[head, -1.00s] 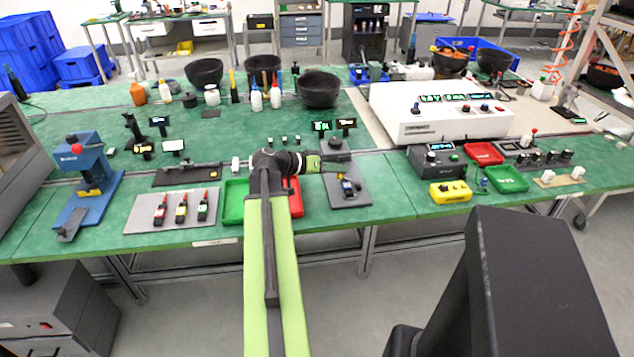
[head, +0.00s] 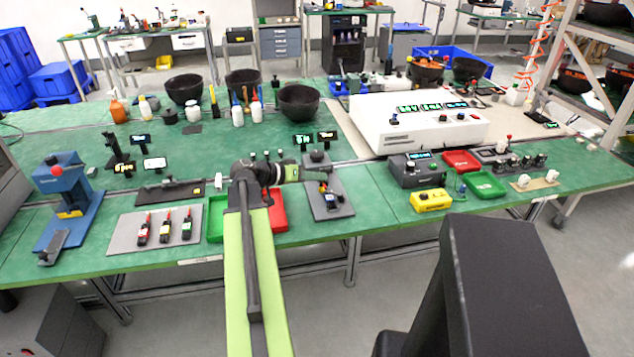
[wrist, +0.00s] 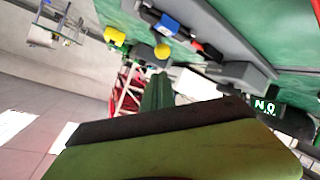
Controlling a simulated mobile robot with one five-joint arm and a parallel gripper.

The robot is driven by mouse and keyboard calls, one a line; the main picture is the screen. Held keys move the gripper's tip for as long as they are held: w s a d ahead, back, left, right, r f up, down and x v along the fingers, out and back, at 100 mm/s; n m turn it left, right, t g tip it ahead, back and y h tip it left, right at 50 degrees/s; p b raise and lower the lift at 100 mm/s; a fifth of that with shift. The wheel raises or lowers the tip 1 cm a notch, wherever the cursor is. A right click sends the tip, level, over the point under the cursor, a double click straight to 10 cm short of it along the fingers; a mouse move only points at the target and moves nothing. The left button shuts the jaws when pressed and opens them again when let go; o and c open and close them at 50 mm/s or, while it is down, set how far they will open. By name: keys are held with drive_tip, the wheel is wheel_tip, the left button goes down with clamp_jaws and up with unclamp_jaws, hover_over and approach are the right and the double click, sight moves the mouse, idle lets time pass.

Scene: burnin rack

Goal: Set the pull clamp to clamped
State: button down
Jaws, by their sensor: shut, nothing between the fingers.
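What looks like the pull clamp (head: 325,190) is a small dark fixture with blue, yellow and red parts. It is on a grey base plate (head: 334,209) near the table's front edge. In the wrist view the blue-and-red fixture (wrist: 168,24) lies across the upper middle, on the grey plate (wrist: 222,30). I cannot tell its handle position. My gripper (head: 322,172) is shut and empty, beside the far part of the plate, just behind the fixture in the head view. A gap or contact cannot be made out. In the wrist view its fingers (wrist: 157,88) point toward the fixture.
A green tray (head: 216,219) and a red tray (head: 279,212) sit left of the plate. A dark knob block (head: 317,159) stands behind it. A grey meter box (head: 416,171) and yellow box (head: 431,200) stand to the right. Green table is bare between.

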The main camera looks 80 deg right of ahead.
wheel_tip(320, 180, up, 3)
drive_tip(key=w+d+p, duration=0.1)
drive_tip(key=d+p, duration=0.2)
drive_tip(key=w+a, duration=0.6)
drive_tip(key=w, duration=0.1)
drive_tip(key=shift+w+a+f+b, duration=0.2)
drive_tip(key=shift+b, duration=0.15)
drive_tip(key=shift+w, duration=0.1)
